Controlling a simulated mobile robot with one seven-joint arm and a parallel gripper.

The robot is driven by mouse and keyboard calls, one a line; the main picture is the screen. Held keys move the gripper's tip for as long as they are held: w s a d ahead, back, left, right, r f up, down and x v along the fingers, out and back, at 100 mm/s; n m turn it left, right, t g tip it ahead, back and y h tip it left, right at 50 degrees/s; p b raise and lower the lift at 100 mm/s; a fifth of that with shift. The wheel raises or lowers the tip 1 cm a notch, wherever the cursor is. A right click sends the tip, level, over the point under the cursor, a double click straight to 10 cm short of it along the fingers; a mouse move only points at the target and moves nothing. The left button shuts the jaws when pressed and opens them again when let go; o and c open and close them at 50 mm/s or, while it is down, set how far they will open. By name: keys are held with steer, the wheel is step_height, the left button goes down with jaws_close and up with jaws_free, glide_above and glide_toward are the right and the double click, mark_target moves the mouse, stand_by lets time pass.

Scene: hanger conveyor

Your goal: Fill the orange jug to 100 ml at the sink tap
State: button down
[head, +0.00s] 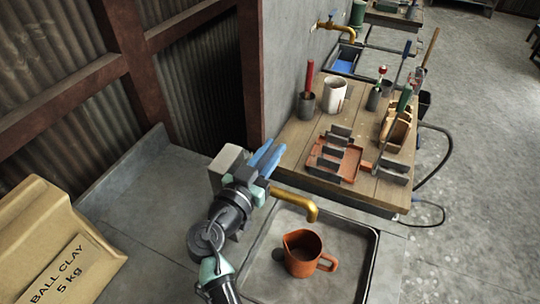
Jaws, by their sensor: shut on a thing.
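The orange jug (301,262) stands upright in the grey sink (350,282), its handle pointing right. Its inside looks dark, and I cannot read any water level. The brass tap (296,201) reaches over the sink from the left. Its spout ends above the far side of the jug's mouth in the picture, and no stream shows. My gripper (266,160), with blue fingers, is at the wall end of the tap, up and left of the jug. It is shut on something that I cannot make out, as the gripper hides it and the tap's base.
A bag of ball clay (55,245) lies on the grey counter at the left. A wooden bench (295,128) behind the sink holds an orange tray (333,160), a white cup (334,94) and tools. A second tap (340,32) stands farther back. Floor at right is clear.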

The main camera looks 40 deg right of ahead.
steer(key=shift+s+m+g+b, duration=0.15)
steer(key=shift+m+g+b, duration=0.15)
steer(key=shift+g+b, duration=0.15)
steer(key=c, duration=0.8)
jaws_free()
steer(key=shift+o, duration=0.2)
steer(key=b+v, duration=0.4)
steer(key=v, duration=0.9)
steer(key=shift+f, duration=0.25)
